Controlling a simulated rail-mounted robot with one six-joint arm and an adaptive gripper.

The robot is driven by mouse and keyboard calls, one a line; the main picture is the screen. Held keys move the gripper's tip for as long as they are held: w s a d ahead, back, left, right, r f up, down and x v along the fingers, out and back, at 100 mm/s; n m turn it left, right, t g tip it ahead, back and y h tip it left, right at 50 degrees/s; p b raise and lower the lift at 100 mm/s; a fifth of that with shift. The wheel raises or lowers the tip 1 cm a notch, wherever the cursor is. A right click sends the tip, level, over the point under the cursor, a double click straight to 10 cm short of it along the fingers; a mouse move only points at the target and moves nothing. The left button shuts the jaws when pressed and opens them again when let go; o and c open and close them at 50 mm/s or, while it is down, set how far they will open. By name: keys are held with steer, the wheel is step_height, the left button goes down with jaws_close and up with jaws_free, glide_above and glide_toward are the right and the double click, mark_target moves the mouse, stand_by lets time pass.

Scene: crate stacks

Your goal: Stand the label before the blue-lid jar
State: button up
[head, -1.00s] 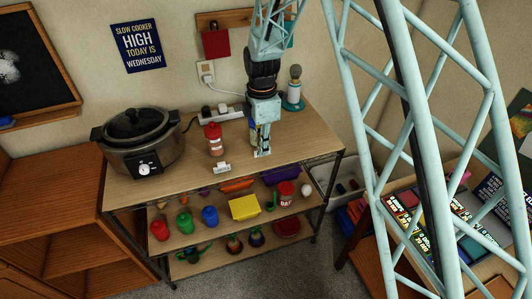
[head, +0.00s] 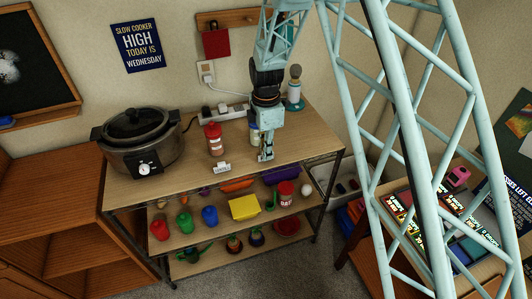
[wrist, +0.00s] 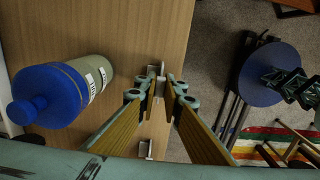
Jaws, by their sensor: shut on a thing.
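The blue-lid jar (wrist: 50,93) stands at the left of the wrist view. In the head view its pale body (head: 254,137) shows just behind my gripper, with the lid mostly hidden. My gripper (head: 265,157) points down at the front of the rack's wooden top. In the wrist view my gripper (wrist: 155,88) is shut on a small whitish label (wrist: 154,71), on the front-edge side of the jar and apart from it. I cannot tell whether the label touches the top. A second white label (head: 221,168) stands before a red-lid jar (head: 214,139).
A slow cooker (head: 139,143) fills the left of the top. The top's right front part is clear.

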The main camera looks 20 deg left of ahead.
steer(key=shift+f, duration=0.25)
steer(key=o, duration=0.7)
steer(key=shift+r, duration=0.3)
step_height(320, 180, up, 12)
stand_by(0.6)
stand_by(1.0)
